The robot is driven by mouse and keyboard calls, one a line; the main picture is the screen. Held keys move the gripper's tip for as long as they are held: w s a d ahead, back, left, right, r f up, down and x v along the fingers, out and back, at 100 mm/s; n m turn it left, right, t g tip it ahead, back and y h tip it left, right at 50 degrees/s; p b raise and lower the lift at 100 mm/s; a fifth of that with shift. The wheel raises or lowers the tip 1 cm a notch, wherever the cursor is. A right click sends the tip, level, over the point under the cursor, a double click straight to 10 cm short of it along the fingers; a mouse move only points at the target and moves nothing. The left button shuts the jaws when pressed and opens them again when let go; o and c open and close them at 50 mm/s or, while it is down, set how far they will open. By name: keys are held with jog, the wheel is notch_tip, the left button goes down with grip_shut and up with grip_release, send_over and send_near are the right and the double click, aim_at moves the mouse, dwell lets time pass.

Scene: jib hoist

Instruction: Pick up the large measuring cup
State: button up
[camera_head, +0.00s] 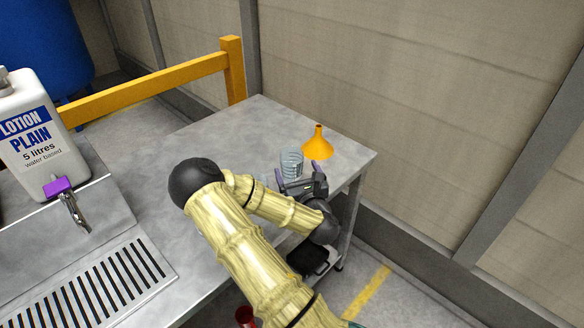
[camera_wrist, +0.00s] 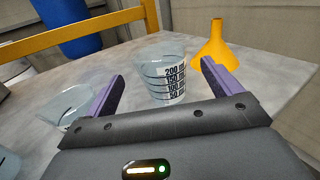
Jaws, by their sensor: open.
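A clear measuring cup (camera_wrist: 165,82) with black marks up to 200 stands upright on the grey metal table. It also shows in the head view (camera_head: 291,160), just beyond my gripper (camera_head: 299,183). In the wrist view, my gripper (camera_wrist: 162,74) is open, with one purple-lined finger on each side of the cup. I cannot tell whether either finger touches it. A second clear vessel (camera_wrist: 68,104) stands to the left, outside the left finger and partly hidden by it. A piece of another clear vessel (camera_wrist: 8,162) shows at the lower left edge.
An orange funnel (camera_head: 317,146) stands right behind the cup, also in the wrist view (camera_wrist: 218,48). A yellow rail (camera_head: 150,90) runs along the table's far left. A white lotion container (camera_head: 38,135) stands at left. The table's back left is clear.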

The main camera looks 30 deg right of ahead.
aim_at(289, 151)
jog(key=shift+w+d, duration=0.2)
jog(key=shift+w, duration=1.1)
jog(key=shift+w, duration=0.15)
jog(key=w, duration=0.3)
jog(key=w+d, duration=0.1)
jog(key=shift+w+f, duration=0.25)
jog(key=shift+f, duration=0.15)
jog(key=shift+w+d, duration=0.1)
jog(key=shift+c, duration=0.2)
jog(key=c, duration=1)
